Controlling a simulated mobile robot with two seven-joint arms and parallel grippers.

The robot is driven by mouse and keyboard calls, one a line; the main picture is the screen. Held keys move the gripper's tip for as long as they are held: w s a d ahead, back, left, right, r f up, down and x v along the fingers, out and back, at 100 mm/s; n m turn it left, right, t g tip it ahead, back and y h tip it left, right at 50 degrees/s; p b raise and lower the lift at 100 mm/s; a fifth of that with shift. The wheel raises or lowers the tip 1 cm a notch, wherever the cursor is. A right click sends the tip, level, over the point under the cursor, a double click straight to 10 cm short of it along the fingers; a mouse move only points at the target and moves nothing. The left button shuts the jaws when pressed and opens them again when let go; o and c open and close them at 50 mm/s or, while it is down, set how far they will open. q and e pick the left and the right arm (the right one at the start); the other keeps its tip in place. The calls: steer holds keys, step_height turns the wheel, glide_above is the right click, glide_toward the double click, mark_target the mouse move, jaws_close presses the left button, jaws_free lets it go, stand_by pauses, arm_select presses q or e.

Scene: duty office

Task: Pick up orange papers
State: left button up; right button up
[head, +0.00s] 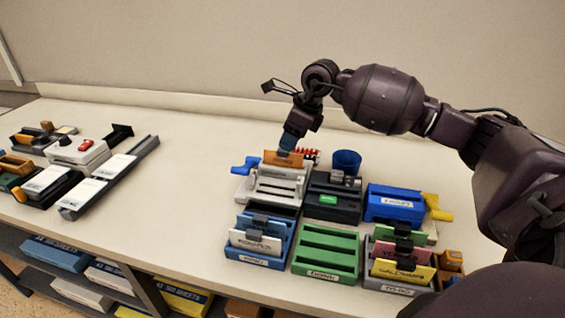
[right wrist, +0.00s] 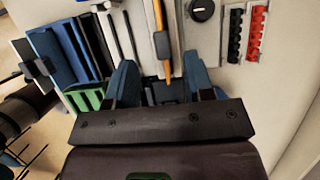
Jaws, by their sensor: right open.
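The orange papers (head: 283,158) stand upright in the white slotted device (head: 268,184) near the middle of the table. In the right wrist view the orange papers (right wrist: 161,42) show as a thin edge-on strip. My right gripper (head: 290,143) is just above them, pointing down, with blue fingers. In the right wrist view its two fingers (right wrist: 163,80) are apart, with the strip lying between their lines. Whether either finger touches the papers I cannot tell. My left gripper is not in view.
A black device (head: 333,203) and a blue cup (head: 346,162) stand right of the white device. In front are a blue rack (head: 260,261), a green rack (head: 325,254) and a grey rack with coloured cards (head: 397,289). Bare table lies to the left (head: 190,190).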

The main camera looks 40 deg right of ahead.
mark_target(283, 153)
steer(key=shift+x, duration=2.95)
steer(key=shift+d, duration=0.15)
steer(key=shift+c, duration=0.3)
jaws_close()
